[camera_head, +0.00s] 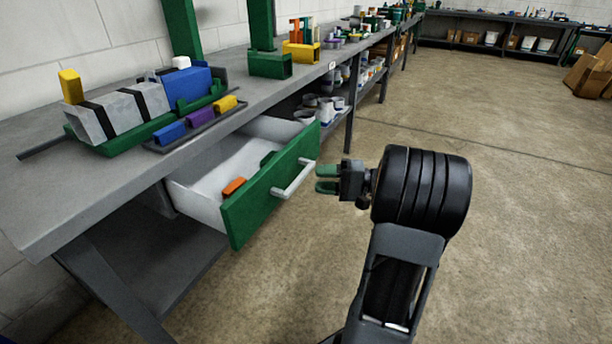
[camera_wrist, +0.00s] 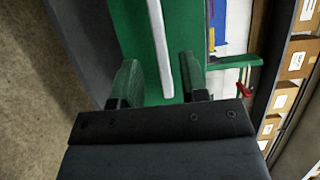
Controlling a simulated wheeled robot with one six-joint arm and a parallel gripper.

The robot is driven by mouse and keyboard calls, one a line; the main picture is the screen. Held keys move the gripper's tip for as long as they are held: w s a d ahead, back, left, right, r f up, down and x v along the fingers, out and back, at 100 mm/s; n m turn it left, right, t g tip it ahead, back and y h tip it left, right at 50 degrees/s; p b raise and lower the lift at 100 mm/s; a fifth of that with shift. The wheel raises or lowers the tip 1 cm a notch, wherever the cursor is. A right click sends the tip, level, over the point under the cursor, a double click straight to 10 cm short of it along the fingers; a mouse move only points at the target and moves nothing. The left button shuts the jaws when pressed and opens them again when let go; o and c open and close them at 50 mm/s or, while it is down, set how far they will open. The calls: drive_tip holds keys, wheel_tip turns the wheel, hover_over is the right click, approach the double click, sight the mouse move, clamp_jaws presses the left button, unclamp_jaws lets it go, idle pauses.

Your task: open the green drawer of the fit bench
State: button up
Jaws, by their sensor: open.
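The green drawer (camera_head: 270,190) of the fit bench (camera_head: 60,195) stands pulled out, with its white inside showing. An orange block (camera_head: 233,186) and a green piece lie in it. A pale bar handle (camera_head: 294,180) runs across the green front. My gripper (camera_head: 318,179) is open, its green fingers just to the right of the handle in the head view. In the wrist view my gripper (camera_wrist: 160,85) has the handle (camera_wrist: 160,45) running up between and beyond its fingers. Whether a finger touches the handle cannot be told.
On the bench top are a green fixture (camera_head: 130,140) with a grey and blue duct piece, and a tray of coloured blocks (camera_head: 200,117). A yellow bin (camera_head: 301,50) stands farther back. Shelves with white containers lie beyond the drawer. The floor (camera_head: 490,200) to the right is clear.

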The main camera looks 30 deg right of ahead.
drive_tip(key=p+v, duration=0.1)
drive_tip(key=v, duration=0.6)
drive_tip(key=shift+s+d, duration=0.2)
drive_tip(key=shift+d, duration=0.15)
